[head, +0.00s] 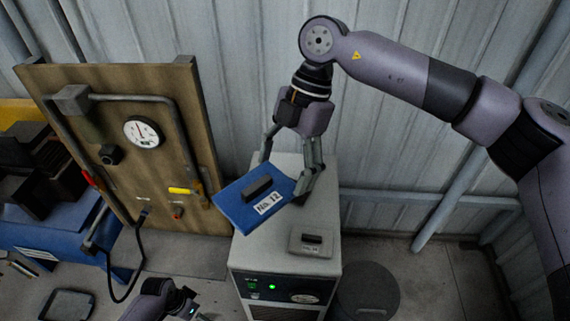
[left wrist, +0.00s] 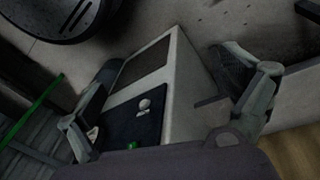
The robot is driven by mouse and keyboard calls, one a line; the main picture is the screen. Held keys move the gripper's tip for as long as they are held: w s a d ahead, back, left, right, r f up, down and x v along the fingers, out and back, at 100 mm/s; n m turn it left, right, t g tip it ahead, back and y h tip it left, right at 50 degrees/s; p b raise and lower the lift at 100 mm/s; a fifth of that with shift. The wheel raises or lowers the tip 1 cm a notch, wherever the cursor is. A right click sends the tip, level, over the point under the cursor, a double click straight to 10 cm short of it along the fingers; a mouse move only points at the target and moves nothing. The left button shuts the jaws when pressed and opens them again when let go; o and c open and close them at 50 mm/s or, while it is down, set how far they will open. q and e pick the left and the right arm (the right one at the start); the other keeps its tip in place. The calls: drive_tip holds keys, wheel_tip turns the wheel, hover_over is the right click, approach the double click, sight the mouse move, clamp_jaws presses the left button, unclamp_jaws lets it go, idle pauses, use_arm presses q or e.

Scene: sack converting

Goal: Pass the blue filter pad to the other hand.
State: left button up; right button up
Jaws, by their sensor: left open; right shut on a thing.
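The blue filter pad (head: 231,210) has a dark raised grip block and a white label reading "No. 12". It is tilted above the light grey cabinet (head: 256,252) in the head view. My right gripper (head: 290,183) reaches down from above and is shut on the pad, with its fingers at the pad's far and right sides. The exact contact is partly hidden. My left gripper shows only in part at the bottom edge of the head view, below and left of the pad. In the left wrist view my left gripper (left wrist: 167,66) is open and empty, with the cabinet (left wrist: 184,82) beyond its fingers.
A small grey plate (head: 312,245) with a dark grip lies on the cabinet's top. A wooden board (head: 165,95) with a gauge, pipe and yellow-handled valve stands to the left. A dark round bin (head: 367,288) stands right of the cabinet. A corrugated wall is behind.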

use_arm(q)
drive_tip(key=s+d+f+n, duration=0.1)
drive_tip(key=s+f, duration=0.4)
drive_tip(key=s, duration=0.3)
drive_tip(key=s+d+f+y, duration=0.1)
drive_tip(key=s+d+f, duration=0.1)
drive_tip(key=s+f, duration=0.3)
drive_tip(key=s+d+f+n+y, duration=0.1)
drive_tip(key=s+f, duration=0.5)
drive_tip(key=s, duration=0.7)
drive_tip(key=shift+d+n, duration=0.15)
drive_tip(key=shift+n, duration=0.15)
